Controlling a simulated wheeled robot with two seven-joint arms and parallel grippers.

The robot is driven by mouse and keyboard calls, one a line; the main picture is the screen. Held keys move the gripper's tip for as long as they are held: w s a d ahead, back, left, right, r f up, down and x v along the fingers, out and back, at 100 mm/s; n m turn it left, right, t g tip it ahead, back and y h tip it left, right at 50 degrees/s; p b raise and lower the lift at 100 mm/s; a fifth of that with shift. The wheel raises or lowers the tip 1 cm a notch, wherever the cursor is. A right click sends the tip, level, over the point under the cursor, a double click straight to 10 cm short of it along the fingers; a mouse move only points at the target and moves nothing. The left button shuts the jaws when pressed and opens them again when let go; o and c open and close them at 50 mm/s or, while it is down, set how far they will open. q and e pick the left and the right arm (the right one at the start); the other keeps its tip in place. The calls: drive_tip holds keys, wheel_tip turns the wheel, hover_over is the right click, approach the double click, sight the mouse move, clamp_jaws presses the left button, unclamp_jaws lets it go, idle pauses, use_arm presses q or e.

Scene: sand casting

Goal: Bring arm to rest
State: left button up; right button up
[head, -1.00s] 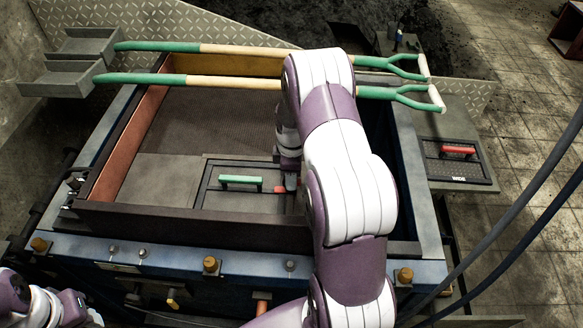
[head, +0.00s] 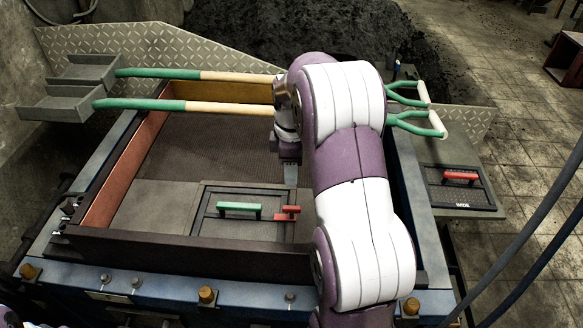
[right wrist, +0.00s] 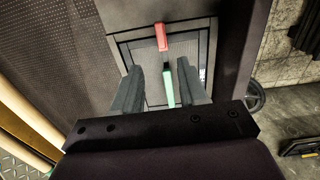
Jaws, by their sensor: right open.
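My right arm reaches up the head view over the blue-framed box. Its gripper (head: 290,172) points down above the box floor, partly hidden by my own arm. In the right wrist view the gripper (right wrist: 156,88) has two dark fingers well apart, with nothing between them. Below it lies a framed panel (head: 205,226) with a green handle (head: 239,208) and a red handle (head: 287,213). The red handle (right wrist: 161,37) and green handle (right wrist: 168,86) also show in the right wrist view, below and apart from the fingers. My left gripper is out of view.
Two shovels with green and wooden shafts (head: 235,108) lie across the box (head: 180,247), behind and beside my right arm. Their D-grips (head: 425,122) stick out at the right. A second panel with a red handle (head: 460,176) lies on the right ledge. Cables hang at far right.

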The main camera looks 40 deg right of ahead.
idle(0.4)
drive_tip(key=s+a+f+m+b, duration=0.1)
drive_tip(key=s+a+f+m, duration=0.2)
drive_tip(key=s+a+m, duration=0.2)
drive_tip(key=s+a+f+m+t+b, duration=0.1)
drive_tip(key=s+a+f+m+b, duration=0.1)
drive_tip(key=s+a+m, duration=0.3)
drive_tip(key=s+a+f, duration=0.1)
drive_tip(key=s+a, duration=0.2)
drive_tip(key=a, duration=0.4)
drive_tip(key=shift+a, duration=0.2)
drive_tip(key=shift+s+a, duration=0.1)
